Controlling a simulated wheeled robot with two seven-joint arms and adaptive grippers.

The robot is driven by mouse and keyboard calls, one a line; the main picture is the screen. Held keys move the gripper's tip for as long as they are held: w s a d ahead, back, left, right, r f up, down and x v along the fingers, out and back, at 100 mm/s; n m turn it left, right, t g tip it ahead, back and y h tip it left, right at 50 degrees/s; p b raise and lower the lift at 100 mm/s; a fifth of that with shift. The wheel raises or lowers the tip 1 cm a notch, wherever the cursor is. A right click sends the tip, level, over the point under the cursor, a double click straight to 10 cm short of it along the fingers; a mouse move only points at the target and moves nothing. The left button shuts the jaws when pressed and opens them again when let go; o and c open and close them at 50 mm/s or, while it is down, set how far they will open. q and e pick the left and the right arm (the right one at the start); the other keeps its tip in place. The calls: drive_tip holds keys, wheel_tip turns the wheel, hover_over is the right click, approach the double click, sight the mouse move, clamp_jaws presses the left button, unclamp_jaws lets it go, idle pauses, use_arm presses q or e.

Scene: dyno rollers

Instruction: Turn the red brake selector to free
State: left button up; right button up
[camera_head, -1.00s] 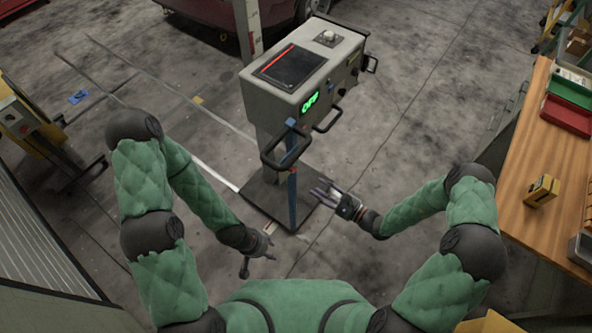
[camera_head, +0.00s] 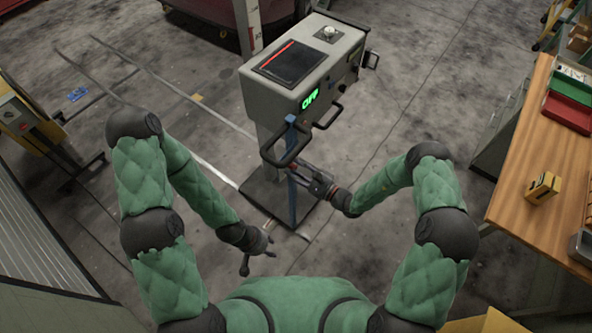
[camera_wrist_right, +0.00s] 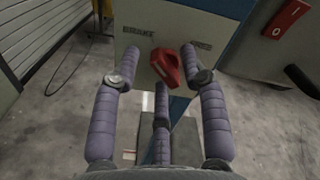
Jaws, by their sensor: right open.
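The red brake selector (camera_wrist_right: 166,68) is on the front of a pale panel in the right wrist view. It is a tilted red handle between two labels; the left label (camera_wrist_right: 138,31) seems to read BRAKE and the right one (camera_wrist_right: 201,45) is too blurred to read. My right gripper (camera_wrist_right: 158,78) is open, its fingers apart on either side of the selector, with no clear contact. In the head view my right gripper (camera_head: 306,181) is beside the blue post below the console, and the selector cannot be made out. My left gripper (camera_head: 257,258) hangs low, away from the console.
The grey console (camera_head: 303,62) has a dark screen, a green OFF display (camera_head: 310,98) and black handles. A blue post (camera_head: 292,200) stands on its dark base plate. A wooden bench (camera_head: 540,150) is at the right. The floor between is clear.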

clamp_jaws()
drive_tip(key=shift+m, duration=0.4)
drive_tip(key=m, duration=0.2)
drive_tip(key=m+p, duration=0.1)
drive_tip(key=m, duration=0.5)
drive_tip(key=shift+w+r, duration=0.1)
drive_tip(key=shift+r, duration=0.2)
drive_tip(key=m, duration=0.4)
drive_tip(key=shift+w+d+m+p, duration=0.1)
drive_tip(key=shift+d+m+p, duration=0.05)
drive_tip(key=shift+m+p, duration=0.25)
drive_tip(key=shift+w+d+m, duration=0.1)
drive_tip(key=shift+w+m, duration=0.05)
drive_tip(key=shift+m, duration=1.95)
